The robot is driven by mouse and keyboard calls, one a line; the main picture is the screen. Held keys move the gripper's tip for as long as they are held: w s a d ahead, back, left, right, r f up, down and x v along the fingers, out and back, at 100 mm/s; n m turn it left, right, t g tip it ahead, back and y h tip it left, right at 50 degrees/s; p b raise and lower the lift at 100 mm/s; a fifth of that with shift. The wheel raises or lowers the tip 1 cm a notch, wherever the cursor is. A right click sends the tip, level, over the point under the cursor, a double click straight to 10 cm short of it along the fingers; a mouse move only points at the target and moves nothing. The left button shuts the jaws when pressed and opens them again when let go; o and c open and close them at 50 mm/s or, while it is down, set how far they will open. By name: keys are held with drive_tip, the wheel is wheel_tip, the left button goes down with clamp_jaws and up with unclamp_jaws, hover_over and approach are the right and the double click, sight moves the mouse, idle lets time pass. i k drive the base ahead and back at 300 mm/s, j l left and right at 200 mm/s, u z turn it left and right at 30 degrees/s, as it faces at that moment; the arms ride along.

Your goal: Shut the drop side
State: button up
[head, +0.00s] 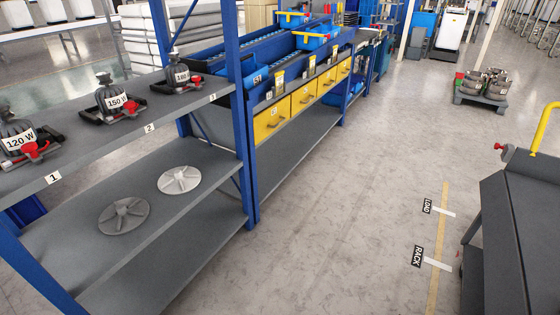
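A dark grey cart (524,215) stands at the right edge, cut off by the frame. My gripper is not in view.
A blue-framed rack (244,120) on the left holds pumps marked 120 W, 150 W and 180, with two discs below. Yellow drawers (305,97) stand beyond. The aisle between is clear.

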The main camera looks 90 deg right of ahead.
sight(505, 294)
drive_tip(key=l+u, duration=0.4)
drive_tip(key=k+l+u, duration=0.2)
drive_tip(key=l+u, duration=0.2)
drive_tip(key=k+l+u, duration=0.15)
drive_tip(key=l+u, duration=0.25)
drive_tip(key=k+l+u, duration=0.2)
drive_tip(key=u, duration=0.2)
drive_tip(key=k+l+u, duration=0.35)
drive_tip(key=k+u, duration=0.35)
drive_tip(key=k, duration=0.15)
drive_tip(key=k+j+u, duration=0.2)
drive_tip(key=k, duration=0.2)
drive_tip(key=k+u, duration=0.25)
drive_tip(key=k+j+u, duration=0.2)
drive_tip(key=k, duration=0.25)
drive_tip(key=k+j+u, duration=0.4)
drive_tip(key=u, duration=0.2)
drive_tip(key=k+j+u, duration=0.1)
drive_tip(key=j+u, duration=0.2)
drive_tip(key=j, duration=0.15)
drive_tip(key=k+j+u, duration=0.1)
drive_tip(key=j+u, duration=0.2)
drive_tip(key=k+j+u, duration=0.1)
drive_tip(key=j+u, duration=0.15)
drive_tip(key=j, duration=0.3)
